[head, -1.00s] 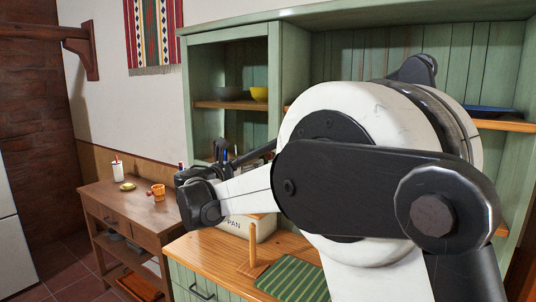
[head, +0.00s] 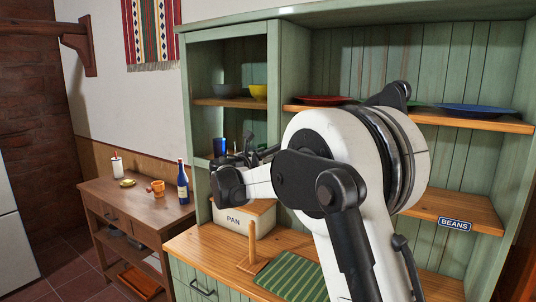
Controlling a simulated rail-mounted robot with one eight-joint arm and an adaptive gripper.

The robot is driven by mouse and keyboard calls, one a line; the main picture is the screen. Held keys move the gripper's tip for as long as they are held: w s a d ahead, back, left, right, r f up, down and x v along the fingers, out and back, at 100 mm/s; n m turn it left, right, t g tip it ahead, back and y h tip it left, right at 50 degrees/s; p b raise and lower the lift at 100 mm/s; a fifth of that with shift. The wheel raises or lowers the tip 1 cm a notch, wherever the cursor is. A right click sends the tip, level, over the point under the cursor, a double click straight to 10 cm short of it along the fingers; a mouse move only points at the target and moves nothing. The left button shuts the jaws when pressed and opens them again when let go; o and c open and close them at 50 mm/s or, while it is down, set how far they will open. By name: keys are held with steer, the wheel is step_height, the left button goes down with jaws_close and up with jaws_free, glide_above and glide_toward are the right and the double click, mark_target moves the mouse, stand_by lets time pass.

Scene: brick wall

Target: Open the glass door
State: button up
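The left section of the green cabinet (head: 231,38) has a framed front, with a grey bowl (head: 227,91) and a yellow bowl (head: 258,92) on its upper shelf. I cannot make out a glass pane or a handle there, nor tell whether a door is open or shut. My gripper (head: 256,156) is in front of the lower part of this section, largely hidden behind my own black wrist. Its fingers are too small and dark to read, and any contact with the cabinet is hidden.
A PAN box (head: 243,220), a wooden stand (head: 253,247) and a striped green cloth (head: 291,277) are on the cabinet counter. Plates (head: 477,110) sit on the right shelf. A side table (head: 136,204) at left bears a bottle (head: 182,183) and orange cup (head: 157,187).

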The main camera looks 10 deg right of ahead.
steer(key=shift+c, duration=0.3)
jaws_close()
steer(key=shift+a, duration=0.15)
